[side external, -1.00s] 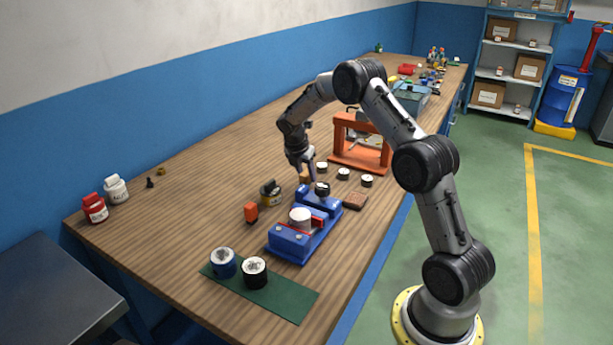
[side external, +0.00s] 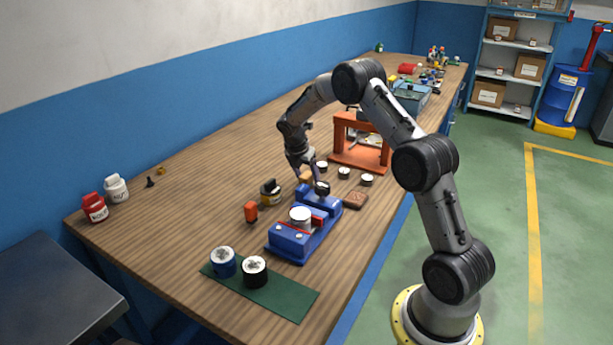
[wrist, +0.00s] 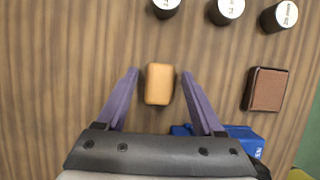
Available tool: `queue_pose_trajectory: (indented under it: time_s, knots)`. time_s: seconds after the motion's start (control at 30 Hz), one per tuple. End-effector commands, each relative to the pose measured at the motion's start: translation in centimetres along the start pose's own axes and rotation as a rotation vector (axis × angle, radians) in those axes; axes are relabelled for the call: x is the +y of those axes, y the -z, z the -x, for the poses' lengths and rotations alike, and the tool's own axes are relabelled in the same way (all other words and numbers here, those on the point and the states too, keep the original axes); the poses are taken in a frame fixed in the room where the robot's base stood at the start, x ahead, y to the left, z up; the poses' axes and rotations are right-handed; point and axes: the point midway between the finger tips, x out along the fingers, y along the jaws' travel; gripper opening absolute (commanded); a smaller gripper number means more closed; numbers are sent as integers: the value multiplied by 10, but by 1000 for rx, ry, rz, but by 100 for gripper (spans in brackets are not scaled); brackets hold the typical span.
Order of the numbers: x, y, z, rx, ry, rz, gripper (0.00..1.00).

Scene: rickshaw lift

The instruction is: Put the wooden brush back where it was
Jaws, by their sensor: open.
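A tan, wood-coloured block with rounded corners (wrist: 159,86), which looks like the wooden brush, lies on the bench. Its underside is hidden. In the wrist view it sits between the two purple fingers of my gripper (wrist: 160,73), with a gap on each side. The gripper is open and holds nothing. In the side view the gripper (side external: 313,181) is low over the bench, just behind the blue vise, and the tan block (side external: 305,177) shows beside the fingers. A dark brown block (wrist: 266,90) lies to the right; it also shows in the side view (side external: 355,200).
The blue vise (side external: 288,247), with a white-topped can on it, stands close in front of the gripper. Several small white-topped cylinders (side external: 344,173) and an orange press frame (side external: 360,158) are behind. The bench's left side is mostly clear.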

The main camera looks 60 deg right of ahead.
Motion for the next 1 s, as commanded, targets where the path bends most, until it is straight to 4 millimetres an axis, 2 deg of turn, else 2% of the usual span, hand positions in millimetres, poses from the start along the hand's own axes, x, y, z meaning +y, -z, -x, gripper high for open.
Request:
queue_pose_trajectory:
  time_s: [0.5, 0.77, 0.83, 0.93, 1.0]
  knots:
    - [1, 0, 95, -1, -3, 0, 69]
    - [0, 1, 121, 0, -5, -7, 69]
    - [-4, 5, 133, 5, -17, -40, 69]
    - [-16, 17, 165, 25, -54, -149, 69]
    - [-30, 31, 195, 52, -91, -268, 69]
